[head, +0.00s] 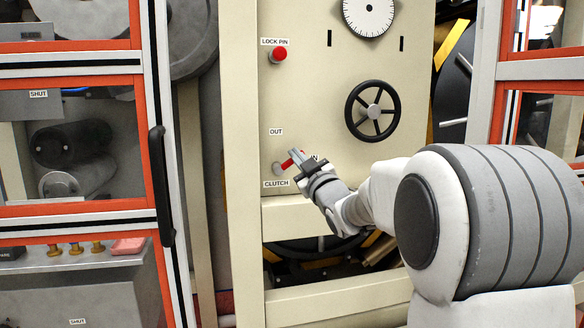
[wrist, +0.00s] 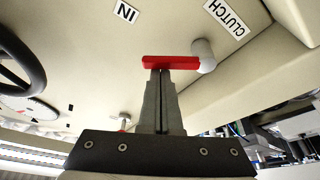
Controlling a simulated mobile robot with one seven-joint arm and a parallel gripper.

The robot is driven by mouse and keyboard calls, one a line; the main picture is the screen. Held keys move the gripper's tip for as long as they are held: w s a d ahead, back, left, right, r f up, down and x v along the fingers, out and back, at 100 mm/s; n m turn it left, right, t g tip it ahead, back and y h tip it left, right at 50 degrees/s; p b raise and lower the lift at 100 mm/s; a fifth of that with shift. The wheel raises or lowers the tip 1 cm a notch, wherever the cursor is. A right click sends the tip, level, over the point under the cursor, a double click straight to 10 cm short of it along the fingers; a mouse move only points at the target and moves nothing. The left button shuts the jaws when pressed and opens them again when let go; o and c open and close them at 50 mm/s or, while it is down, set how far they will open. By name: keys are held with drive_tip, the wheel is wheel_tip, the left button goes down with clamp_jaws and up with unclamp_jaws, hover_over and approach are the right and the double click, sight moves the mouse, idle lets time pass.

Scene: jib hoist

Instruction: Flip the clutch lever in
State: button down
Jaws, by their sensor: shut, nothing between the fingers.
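The clutch lever (head: 294,157) is a short red bar on a grey round pivot (head: 278,168), low on the cream panel. In the head view it slants up and right from the pivot, on the side of the partly hidden IN label (head: 316,159). In the wrist view the red bar (wrist: 168,62) lies across the tips of my gripper (wrist: 161,74), with the pivot (wrist: 203,55) to its right. My gripper (head: 299,158) is shut and empty, its fingertips at the bar. I cannot tell whether they touch it. The OUT label (head: 276,132) is above the pivot, CLUTCH (head: 275,183) below.
A black handwheel (head: 373,110) sits above and right of the lever, with a white dial (head: 368,15) higher up. A red LOCK PIN knob (head: 278,55) is at the upper left of the panel. Below the panel is an opening with dark machinery (head: 310,248). An orange-framed cabinet (head: 75,140) stands left.

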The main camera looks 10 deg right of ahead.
drive_tip(key=m+h+b, duration=0.1)
drive_tip(key=m, duration=0.1)
drive_tip(key=d+f+m+h+b, duration=0.1)
drive_tip(key=m+b, duration=0.1)
drive_tip(key=shift+f+t, duration=0.3)
drive_tip(key=shift+t, duration=0.1)
drive_tip(key=shift+b, duration=0.35)
drive_tip(key=shift+s+f, duration=0.15)
